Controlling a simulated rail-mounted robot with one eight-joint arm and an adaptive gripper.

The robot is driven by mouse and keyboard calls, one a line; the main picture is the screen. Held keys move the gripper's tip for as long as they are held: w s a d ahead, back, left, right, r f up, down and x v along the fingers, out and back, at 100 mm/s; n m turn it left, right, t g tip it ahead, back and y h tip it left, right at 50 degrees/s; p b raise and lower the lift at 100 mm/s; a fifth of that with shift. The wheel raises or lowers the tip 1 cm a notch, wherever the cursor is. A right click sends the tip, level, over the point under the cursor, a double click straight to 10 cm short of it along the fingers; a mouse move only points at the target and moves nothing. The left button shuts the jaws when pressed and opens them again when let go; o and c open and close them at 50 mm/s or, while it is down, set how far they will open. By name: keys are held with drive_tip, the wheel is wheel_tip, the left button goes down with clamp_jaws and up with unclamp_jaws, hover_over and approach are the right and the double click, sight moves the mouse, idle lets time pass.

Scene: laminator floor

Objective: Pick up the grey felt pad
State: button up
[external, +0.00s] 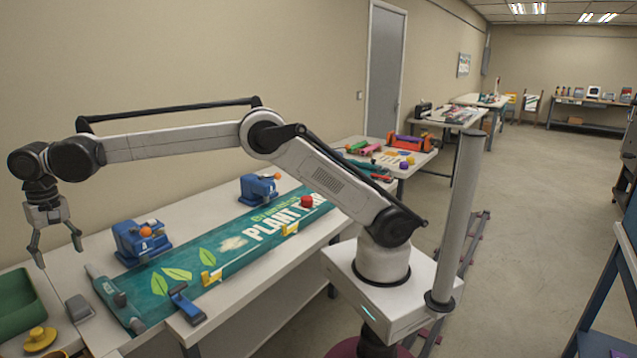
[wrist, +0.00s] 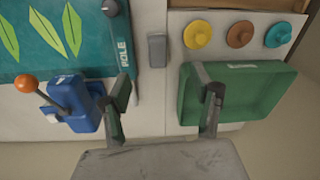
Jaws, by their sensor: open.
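The grey felt pad (external: 80,308) is a small grey block lying on the white table at the lower left of the external view, between the banner and the green tray. In the wrist view the pad (wrist: 157,50) lies above the middle, ahead of the fingertips. My gripper (external: 58,248) is open and empty, hanging above the table behind the pad in the external view. In the wrist view my gripper (wrist: 161,76) has its two fingers spread, with bare table between them. The pad is untouched and fully visible in the wrist view.
A green tray (external: 18,311) stands left of the pad. Yellow (wrist: 198,34), brown (wrist: 240,34) and teal (wrist: 278,34) round knobbed pieces lie close by. A blue clamp with an orange knob (wrist: 26,84) and a teal banner (external: 185,262) flank the other side.

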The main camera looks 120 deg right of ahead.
drive_tip(key=m+g, duration=0.1)
drive_tip(key=m, duration=0.1)
approach(76, 303)
wheel_tip(76, 303, down, 5)
drive_tip(key=shift+a+f+p, duration=0.1)
drive_tip(key=shift+a+p, duration=0.05)
drive_tip(key=shift+p, duration=0.2)
drive_tip(key=shift+f, duration=2.65)
drive_tip(key=c, duration=1.3)
drive_tip(key=shift+o, duration=0.2)
drive_tip(key=shift+r, duration=0.45)
wheel_tip(76, 303, up, 4)
drive_tip(key=shift+s+f, duration=0.1)
drive_tip(key=shift+f, duration=0.15)
drive_tip(key=s+a+r, duration=0.6)
drive_tip(key=a, duration=0.3)
drive_tip(key=shift+s+r, duration=0.3)
drive_tip(key=shift+s, duration=0.1)
